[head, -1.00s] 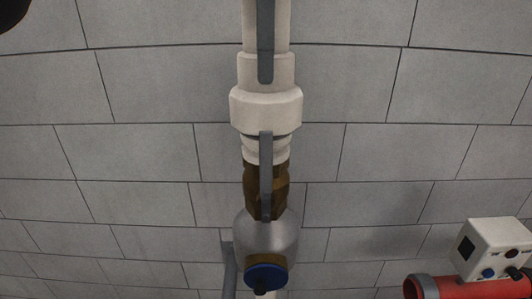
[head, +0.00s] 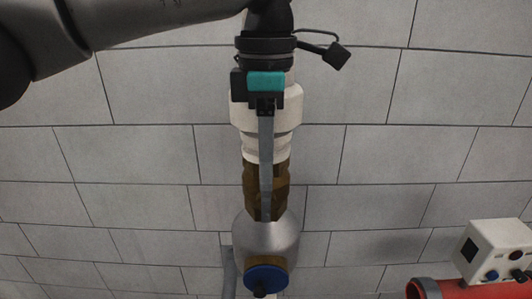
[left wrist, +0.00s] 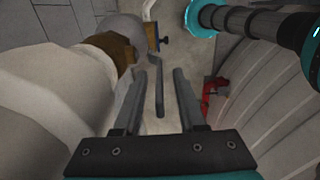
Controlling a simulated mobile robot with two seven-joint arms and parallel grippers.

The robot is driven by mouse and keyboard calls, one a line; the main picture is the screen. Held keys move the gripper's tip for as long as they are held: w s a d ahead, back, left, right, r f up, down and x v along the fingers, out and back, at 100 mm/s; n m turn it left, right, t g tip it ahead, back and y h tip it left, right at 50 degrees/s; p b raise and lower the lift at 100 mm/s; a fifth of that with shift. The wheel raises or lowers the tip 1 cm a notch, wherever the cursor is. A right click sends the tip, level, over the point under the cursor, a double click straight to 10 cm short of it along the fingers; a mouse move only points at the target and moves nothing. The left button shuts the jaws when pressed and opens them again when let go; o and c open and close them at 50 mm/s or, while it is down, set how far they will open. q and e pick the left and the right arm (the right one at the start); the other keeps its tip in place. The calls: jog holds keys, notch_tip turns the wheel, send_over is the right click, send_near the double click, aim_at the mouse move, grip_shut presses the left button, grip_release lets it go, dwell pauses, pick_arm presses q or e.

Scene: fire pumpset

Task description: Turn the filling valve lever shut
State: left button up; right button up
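The filling valve lever (head: 265,185) is a thin grey bar, upright in front of the brown valve body (head: 283,185) on a vertical pipe. In the left wrist view the lever (left wrist: 160,96) stands between my two dark fingers, with a gap visible on each side. My left gripper (head: 266,122) comes down in front of the white fitting and lines up with the lever's upper end. It is open and not closed on the lever. In the head view its fingers are edge-on and hard to separate from the lever. My right gripper is not in view.
The white fitting (head: 283,107) and pipe are close to the left gripper. A grey rounded body (head: 283,235) with a blue knob (head: 264,279) is below the valve. A white control box (head: 492,250) and red pipe (head: 450,288) are at lower right. A block wall is behind.

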pick_arm(q)
grip_shut()
dwell(0.3)
dwell(1.1)
